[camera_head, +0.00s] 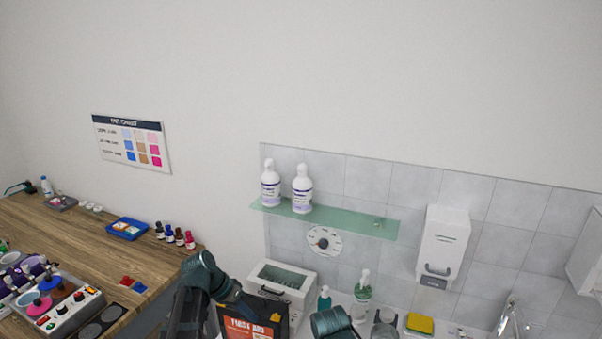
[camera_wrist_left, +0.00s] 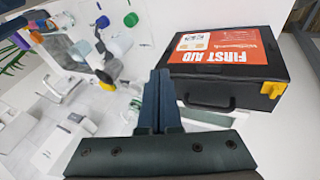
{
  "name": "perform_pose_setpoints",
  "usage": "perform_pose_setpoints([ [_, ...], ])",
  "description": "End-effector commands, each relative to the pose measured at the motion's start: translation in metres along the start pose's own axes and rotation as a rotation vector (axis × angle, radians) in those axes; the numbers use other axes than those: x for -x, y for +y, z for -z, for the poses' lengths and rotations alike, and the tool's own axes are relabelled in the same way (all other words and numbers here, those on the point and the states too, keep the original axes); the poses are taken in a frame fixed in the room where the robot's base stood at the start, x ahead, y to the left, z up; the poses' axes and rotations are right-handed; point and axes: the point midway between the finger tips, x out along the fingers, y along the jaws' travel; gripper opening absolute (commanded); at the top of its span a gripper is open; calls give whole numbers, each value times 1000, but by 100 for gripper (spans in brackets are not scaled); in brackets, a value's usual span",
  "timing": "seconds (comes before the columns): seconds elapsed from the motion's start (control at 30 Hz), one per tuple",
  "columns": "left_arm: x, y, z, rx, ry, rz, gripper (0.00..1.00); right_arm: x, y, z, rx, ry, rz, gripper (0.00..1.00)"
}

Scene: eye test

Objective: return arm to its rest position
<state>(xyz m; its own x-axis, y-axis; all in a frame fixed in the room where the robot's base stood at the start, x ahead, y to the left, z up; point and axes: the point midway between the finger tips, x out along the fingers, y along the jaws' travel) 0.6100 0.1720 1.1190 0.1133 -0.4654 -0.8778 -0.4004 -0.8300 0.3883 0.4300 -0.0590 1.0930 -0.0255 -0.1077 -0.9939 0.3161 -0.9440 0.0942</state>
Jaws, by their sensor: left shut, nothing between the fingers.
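My left arm comes in at the lower left of the head view and bends over at its top. Its gripper (camera_head: 243,306) points down and to the right, in front of the black and orange first aid case (camera_head: 250,329). In the left wrist view the two dark fingers (camera_wrist_left: 159,78) are pressed together with nothing between them. A dark teal joint of mine shows at the bottom of the head view; my right gripper is not seen.
A white sterilizer box (camera_head: 283,286) stands behind the case. A glass shelf (camera_head: 340,220) with two white bottles is above. Soap bottles, a yellow sponge (camera_head: 420,323) and a tap (camera_head: 512,318) are at right. A wooden table (camera_head: 95,240) with lab items is at left.

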Motion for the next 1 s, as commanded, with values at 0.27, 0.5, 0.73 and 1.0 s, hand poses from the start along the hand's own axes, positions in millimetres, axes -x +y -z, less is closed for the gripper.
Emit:
perform_pose_setpoints([
  [0.27,-109,90,-106,30,-277,260,0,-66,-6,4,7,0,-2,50],
  [0.5,-134,114,-155,46,-339,455,0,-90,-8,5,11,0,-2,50],
  [0.73,-135,119,-163,53,-343,508,0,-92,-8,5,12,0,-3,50],
  [1.0,-134,118,-162,53,-342,507,0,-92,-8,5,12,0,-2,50],
])
